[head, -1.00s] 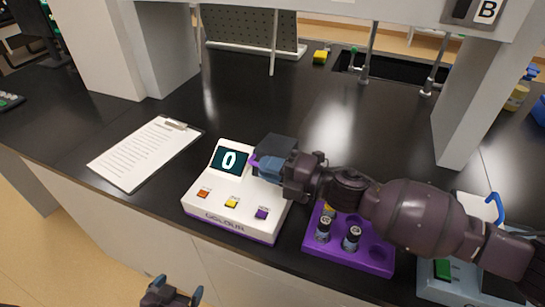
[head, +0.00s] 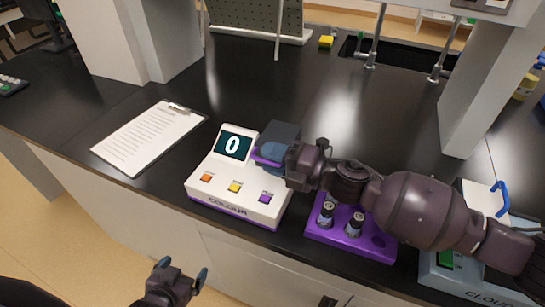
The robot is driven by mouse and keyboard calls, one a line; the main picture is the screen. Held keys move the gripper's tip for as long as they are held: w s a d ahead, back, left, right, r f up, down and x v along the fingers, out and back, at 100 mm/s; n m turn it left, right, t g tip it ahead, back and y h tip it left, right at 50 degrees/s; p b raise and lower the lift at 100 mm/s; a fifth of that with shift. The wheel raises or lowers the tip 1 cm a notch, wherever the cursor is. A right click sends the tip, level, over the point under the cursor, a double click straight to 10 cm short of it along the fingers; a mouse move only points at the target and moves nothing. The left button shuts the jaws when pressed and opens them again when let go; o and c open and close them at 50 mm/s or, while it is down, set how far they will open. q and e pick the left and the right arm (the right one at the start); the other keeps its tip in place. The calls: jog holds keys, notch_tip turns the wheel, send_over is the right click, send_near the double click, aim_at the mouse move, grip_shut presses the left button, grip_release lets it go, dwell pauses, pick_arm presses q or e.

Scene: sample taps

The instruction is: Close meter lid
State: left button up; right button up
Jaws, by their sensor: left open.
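The sample well is hidden behind the gripper and lid. My left gripper (head: 182,270) is open and empty, low in front of the bench.
A purple rack (head: 322,236) with dark-capped vials stands right of the meter, partly under my right arm. A second meter marked CLOUD (head: 455,278), with a blue handle (head: 503,198), is further right. A clipboard (head: 148,138) lies left. The bench behind the meter is clear.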

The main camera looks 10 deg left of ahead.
notch_tip(320, 180, up, 20)
jog(key=p, duration=0.2)
dwell(0.6)
